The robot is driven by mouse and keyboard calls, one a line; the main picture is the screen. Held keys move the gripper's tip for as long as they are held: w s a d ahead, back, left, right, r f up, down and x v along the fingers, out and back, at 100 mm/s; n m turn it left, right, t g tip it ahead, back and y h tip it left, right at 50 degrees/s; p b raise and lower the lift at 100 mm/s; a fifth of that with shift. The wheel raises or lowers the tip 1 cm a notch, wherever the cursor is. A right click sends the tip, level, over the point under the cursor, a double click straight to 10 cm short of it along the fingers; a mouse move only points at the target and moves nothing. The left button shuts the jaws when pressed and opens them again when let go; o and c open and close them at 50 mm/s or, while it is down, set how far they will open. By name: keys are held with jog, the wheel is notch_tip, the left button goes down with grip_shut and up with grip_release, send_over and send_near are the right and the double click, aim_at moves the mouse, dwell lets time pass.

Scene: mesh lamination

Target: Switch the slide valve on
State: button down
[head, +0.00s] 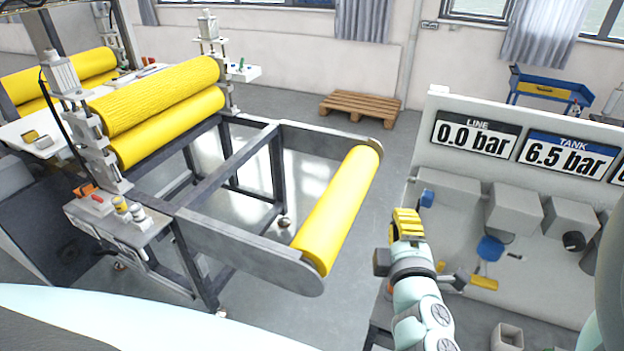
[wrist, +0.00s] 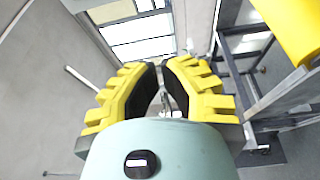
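My gripper (head: 407,222), with yellow ribbed fingers, points up in front of the left part of the white valve panel (head: 462,160). In the wrist view my gripper (wrist: 160,75) shows a narrow gap between its dark pads, with nothing in it. The panel carries a small blue part (head: 427,198) just right of my gripper, a blue knob (head: 490,248), a yellow handle (head: 485,283) and a black knob (head: 574,241). I cannot tell which part is the slide valve. The LINE display (head: 476,135) reads 0.0 bar; the TANK display (head: 567,156) reads 6.5 bar.
The laminating machine with a yellow roller (head: 340,210) on its frame stands to the left of my gripper. Grey boxes (head: 514,208) jut out from the panel. A wooden pallet (head: 358,105) lies by the wall. Floor between the machine and panel is clear.

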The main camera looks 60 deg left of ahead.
aim_at(427, 199)
jog(key=shift+s+a+f+n, duration=0.15)
jog(key=shift+f+n, duration=0.15)
jog(key=shift+f, duration=0.15)
jog(key=p+x, duration=0.1)
jog(key=x, duration=0.9)
jog(key=shift+w+d+f+p, duration=0.1)
jog(key=shift+w+d+p, duration=0.5)
jog(key=shift+d, duration=0.3)
jog(key=shift+w+d+p, duration=0.45)
jog(key=shift+w+d, duration=0.2)
jog(key=shift+d, duration=0.3)
